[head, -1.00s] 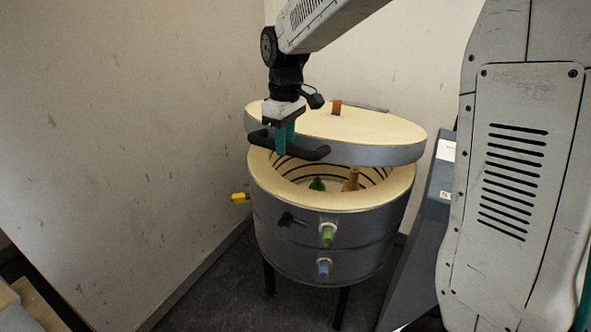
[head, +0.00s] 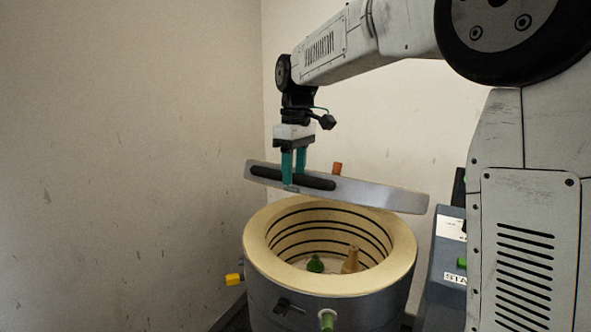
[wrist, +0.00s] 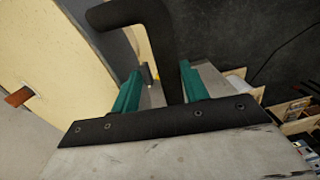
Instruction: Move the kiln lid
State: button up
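The kiln lid (head: 375,193) is a grey-rimmed disc with a dark bar handle (head: 318,182) on its near side and an orange knob on top. It is in the air above the kiln (head: 258,245), tilted with its right end lower, and seen nearly edge-on. My gripper (head: 294,180) has its teal fingers on either side of the handle and holds the lid by it. In the wrist view the black handle (wrist: 162,45) runs between the fingers, and the lid's pale face (wrist: 50,70) is at left.
The kiln is open, with a green piece (head: 315,264) and a tan bottle-like piece (head: 351,261) inside. A yellow part (head: 233,279) and a green plug (head: 327,320) stick out of its wall. A grey control box (head: 447,265) stands close at right. A wall is at left.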

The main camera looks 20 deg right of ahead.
jog(key=shift+a+r, duration=0.1)
jog(key=shift+a, duration=0.2)
notch_tip(320, 180, up, 8)
jog(key=shift+w+d, duration=0.2)
jog(key=shift+d, duration=0.1)
jog(key=shift+s, duration=0.15)
jog(key=s+d+f+m+t, duration=0.1)
jog(key=s+f+m, duration=0.1)
jog(key=s, duration=0.7)
jog(key=s+d+f+m, duration=0.1)
jog(key=s+f+m, duration=0.1)
jog(key=s, duration=0.8)
jog(key=s+d+f+m+t, duration=0.1)
jog(key=s+f+m, duration=0.3)
jog(key=s+f, duration=0.8)
jog(key=s, duration=0.2)
jog(key=shift+s+d+h, duration=0.15)
jog(key=shift+s+h, duration=0.15)
jog(key=shift+h, duration=0.1)
